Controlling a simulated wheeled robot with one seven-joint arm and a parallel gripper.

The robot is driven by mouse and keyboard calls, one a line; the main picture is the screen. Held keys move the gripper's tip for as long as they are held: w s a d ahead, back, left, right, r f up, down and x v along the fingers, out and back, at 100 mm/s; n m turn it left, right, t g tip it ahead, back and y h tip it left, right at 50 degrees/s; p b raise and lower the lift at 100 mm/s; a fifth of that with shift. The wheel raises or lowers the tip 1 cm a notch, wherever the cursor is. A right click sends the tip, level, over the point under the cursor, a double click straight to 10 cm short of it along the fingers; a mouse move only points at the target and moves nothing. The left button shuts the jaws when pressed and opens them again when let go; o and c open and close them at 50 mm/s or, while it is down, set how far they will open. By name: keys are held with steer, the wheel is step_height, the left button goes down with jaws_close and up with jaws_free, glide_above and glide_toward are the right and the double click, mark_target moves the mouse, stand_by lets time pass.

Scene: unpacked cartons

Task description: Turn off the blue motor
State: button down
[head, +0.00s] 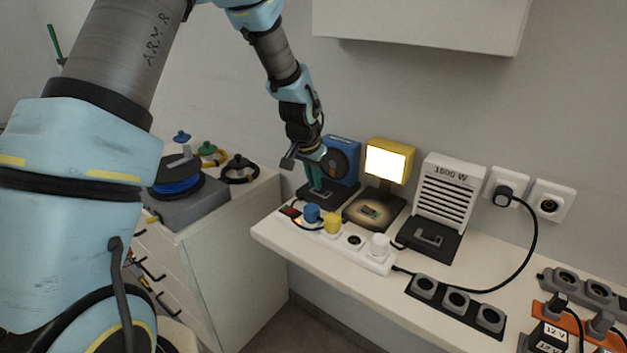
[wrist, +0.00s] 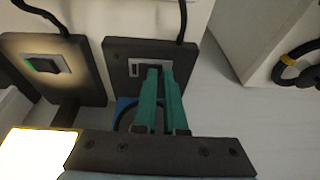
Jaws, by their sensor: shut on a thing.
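The blue motor (head: 342,145) stands at the left end of the white bench, with a dark round face and a dark base (head: 310,192). In the wrist view its base (wrist: 115,48) carries a small grey switch plate (wrist: 135,67). My gripper (head: 315,188) reaches down in front of the motor. In the wrist view its teal fingers (wrist: 160,72) are close together at the switch plate, shut on the motor's switch. The fingers hide most of that switch, so its position cannot be told. A blue part of the motor (wrist: 124,106) shows behind the fingers.
A lit yellow lamp (head: 390,160) stands close right of the motor; its switch (wrist: 43,65) shows green. A white heater (head: 450,185) stands further right. In front lies a white power strip (head: 376,262) with blue, yellow and white plugs. A grey cabinet (head: 225,215) stands left, across a gap.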

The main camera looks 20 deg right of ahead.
steer(key=shift+s+d+f, duration=0.1)
steer(key=shift+s+f, duration=0.5)
steer(key=shift+s, duration=0.15)
steer(key=shift+d+r, duration=0.1)
steer(key=shift+r, duration=0.2)
steer(key=r+p, duration=0.2)
steer(key=r, duration=0.1)
steer(key=r+p, duration=0.2)
steer(key=shift+w, duration=0.4)
steer(key=w+a+b+v, duration=0.1)
steer(key=b+v, duration=0.2)
steer(key=v, duration=0.6)
steer(key=shift+w+r, duration=0.25)
steer(key=shift+r, duration=0.05)
